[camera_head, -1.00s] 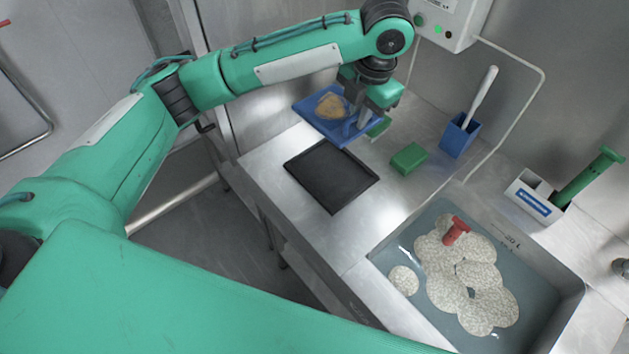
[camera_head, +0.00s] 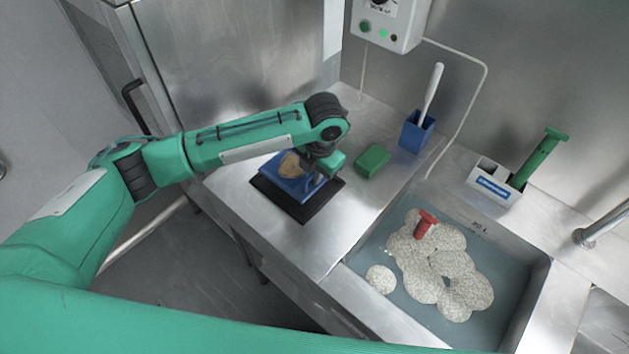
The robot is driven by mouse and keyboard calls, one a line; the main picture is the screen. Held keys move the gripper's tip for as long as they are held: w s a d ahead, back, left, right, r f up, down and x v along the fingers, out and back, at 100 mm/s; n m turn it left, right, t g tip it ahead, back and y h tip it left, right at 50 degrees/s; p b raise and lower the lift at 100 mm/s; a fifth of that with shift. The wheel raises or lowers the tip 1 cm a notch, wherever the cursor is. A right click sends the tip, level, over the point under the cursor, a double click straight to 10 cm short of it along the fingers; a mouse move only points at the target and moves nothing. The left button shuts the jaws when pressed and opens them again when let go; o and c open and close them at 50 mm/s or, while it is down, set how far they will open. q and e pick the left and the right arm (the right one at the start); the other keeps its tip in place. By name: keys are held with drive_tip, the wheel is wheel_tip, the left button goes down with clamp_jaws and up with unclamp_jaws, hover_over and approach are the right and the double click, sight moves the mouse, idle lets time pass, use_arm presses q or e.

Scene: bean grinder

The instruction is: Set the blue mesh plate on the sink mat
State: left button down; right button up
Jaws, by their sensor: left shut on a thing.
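The blue mesh plate (camera_head: 292,187) is over the black mat (camera_head: 298,212) on the steel counter, with a tan round lump (camera_head: 290,165) on it. Black shows around the plate's left and front sides and at its right. I cannot tell whether the plate touches the mat or hangs just above it. My left gripper (camera_head: 314,180) is shut on the plate's right side, and its fingers are partly hidden by the wrist. My right gripper is out of view.
A green block (camera_head: 373,160) lies right of the mat, near a blue holder (camera_head: 416,132) with a white-handled tool. The sink (camera_head: 524,272) holds several pale speckled discs and a red piece (camera_head: 425,222). A white caddy (camera_head: 493,184) stands behind it. Counter between mat and sink is clear.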

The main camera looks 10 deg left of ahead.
use_arm(q)
wheel_tip(320, 180, down, 4)
drive_tip(key=shift+f+p, duration=0.2)
drive_tip(key=shift+p, duration=0.15)
drive_tip(key=c, duration=1.5)
unclamp_jaws()
wheel_tip(320, 180, up, 12)
drive_tip(key=d+b, duration=0.1)
drive_tip(key=b, duration=0.1)
drive_tip(key=shift+s+d, duration=0.2)
drive_tip(key=shift+s, duration=0.25)
